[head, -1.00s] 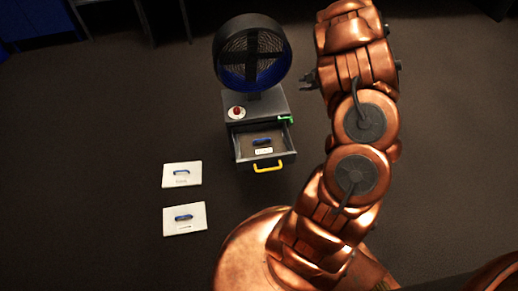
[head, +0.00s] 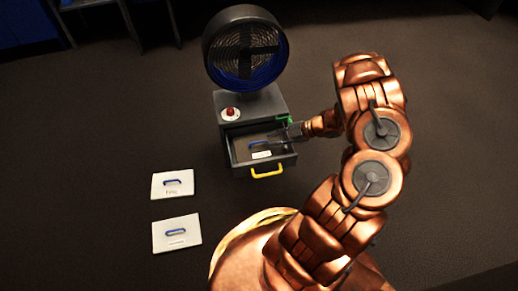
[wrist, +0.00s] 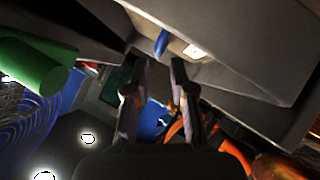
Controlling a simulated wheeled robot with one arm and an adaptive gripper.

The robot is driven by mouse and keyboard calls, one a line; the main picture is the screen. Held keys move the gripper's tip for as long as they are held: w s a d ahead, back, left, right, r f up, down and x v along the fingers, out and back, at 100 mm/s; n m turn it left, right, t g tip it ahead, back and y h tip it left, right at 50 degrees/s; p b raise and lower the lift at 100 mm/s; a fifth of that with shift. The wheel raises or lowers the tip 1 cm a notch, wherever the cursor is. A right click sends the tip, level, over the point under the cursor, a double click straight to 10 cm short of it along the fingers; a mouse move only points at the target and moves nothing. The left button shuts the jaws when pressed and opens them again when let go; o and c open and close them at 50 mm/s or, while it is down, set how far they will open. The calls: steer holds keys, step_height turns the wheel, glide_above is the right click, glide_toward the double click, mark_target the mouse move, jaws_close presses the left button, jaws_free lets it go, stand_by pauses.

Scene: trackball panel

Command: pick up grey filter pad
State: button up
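A dark grey-brown pad (head: 243,152) with a blue handle (head: 260,142) and a small white label lies in the open drawer (head: 241,172). It looks like the grey filter pad, though its edges are hard to tell from the drawer floor. My gripper (head: 278,139) reaches over the drawer's right side, close to the blue handle. In the wrist view my gripper (wrist: 162,64) is open, its two fingers apart with nothing between them. The blue handle (wrist: 161,42) shows just beyond the fingertips, beside the white label (wrist: 194,51).
Two white pads with blue handles, one upper (head: 172,192) and one lower (head: 165,241), lie on the left. A round fan (head: 245,48) stands behind the drawer unit, which has a red button (head: 231,112). A yellow handle (head: 267,173) is on the drawer front.

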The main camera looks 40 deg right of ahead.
mark_target(261, 142)
steer(key=shift+b+x, duration=1.05)
steer(key=shift+x, duration=1.3)
steer(key=shift+w+a+r, duration=0.1)
steer(key=shift+r, duration=0.05)
steer(key=shift+c, duration=0.4)
jaws_close()
